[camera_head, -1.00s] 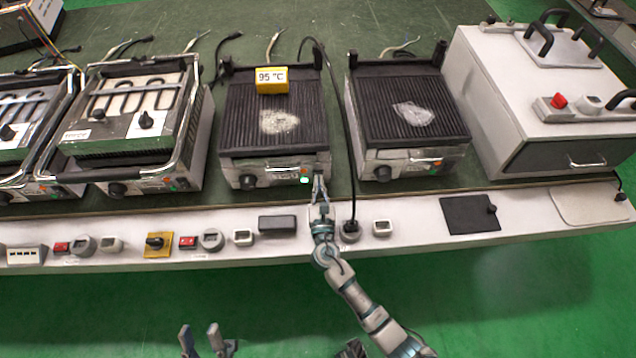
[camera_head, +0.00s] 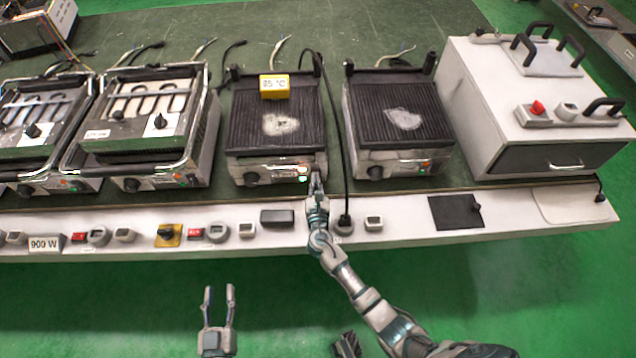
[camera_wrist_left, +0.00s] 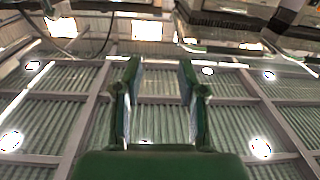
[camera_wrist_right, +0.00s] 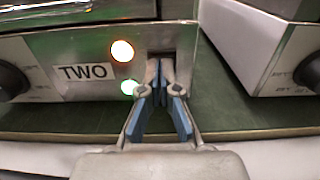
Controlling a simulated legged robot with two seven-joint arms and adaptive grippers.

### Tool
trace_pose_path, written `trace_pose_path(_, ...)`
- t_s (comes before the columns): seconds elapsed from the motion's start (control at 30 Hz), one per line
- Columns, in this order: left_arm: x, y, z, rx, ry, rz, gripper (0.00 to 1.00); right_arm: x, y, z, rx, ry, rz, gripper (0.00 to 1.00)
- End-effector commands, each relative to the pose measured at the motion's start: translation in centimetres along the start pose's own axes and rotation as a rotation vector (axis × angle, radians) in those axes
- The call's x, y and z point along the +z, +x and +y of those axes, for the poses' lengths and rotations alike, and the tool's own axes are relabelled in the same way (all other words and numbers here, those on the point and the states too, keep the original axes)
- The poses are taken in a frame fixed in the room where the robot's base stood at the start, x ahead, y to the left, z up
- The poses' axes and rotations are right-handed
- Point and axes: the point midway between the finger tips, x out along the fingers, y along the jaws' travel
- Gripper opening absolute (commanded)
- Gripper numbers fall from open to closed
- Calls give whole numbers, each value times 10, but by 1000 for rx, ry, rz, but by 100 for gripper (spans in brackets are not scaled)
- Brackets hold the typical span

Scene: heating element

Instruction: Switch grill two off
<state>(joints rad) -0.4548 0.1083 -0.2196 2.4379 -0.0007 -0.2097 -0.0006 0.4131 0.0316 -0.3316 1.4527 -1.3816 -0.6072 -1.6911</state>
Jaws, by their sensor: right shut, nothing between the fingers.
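Grill two (camera_head: 277,118) stands on the green table, with a ribbed dark plate and a yellow temperature display (camera_head: 274,87) on it. Its "TWO" label (camera_wrist_right: 86,72) shows in the right wrist view, beside a lit orange lamp (camera_wrist_right: 122,51) and a lit green lamp (camera_wrist_right: 130,87). Its black knob (camera_head: 251,177) is at the left of its front. My right gripper (camera_head: 317,178) is shut and empty at the right end of that front; its tips (camera_wrist_right: 160,68) cover the spot right of the lamps. My left gripper (camera_head: 218,290) is open and empty, in front of the table.
Another ribbed grill (camera_head: 397,118) stands to the right, with a black cable between the two. Lidded grills stand to the left. The white front ledge (camera_head: 400,220) carries several switches and a black box (camera_head: 277,217). A large white unit (camera_head: 530,110) is at the right.

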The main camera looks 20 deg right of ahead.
Motion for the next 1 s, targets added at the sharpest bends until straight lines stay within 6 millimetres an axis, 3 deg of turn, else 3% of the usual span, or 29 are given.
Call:
trace_pose_path(0.03, 0, -1, -1, -2, 4, -37, 40, 19, 8, -2, -3, 3, -24, 0)
trace_pose_path(0.2, 14, -3, -3, -6, 6, -115, 40, 17, 8, -3, -3, 3, -21, 0)
trace_pose_path(1.0, 14, -3, -3, -6, 5, -110, 40, 17, 8, -4, -4, 2, -23, 0)
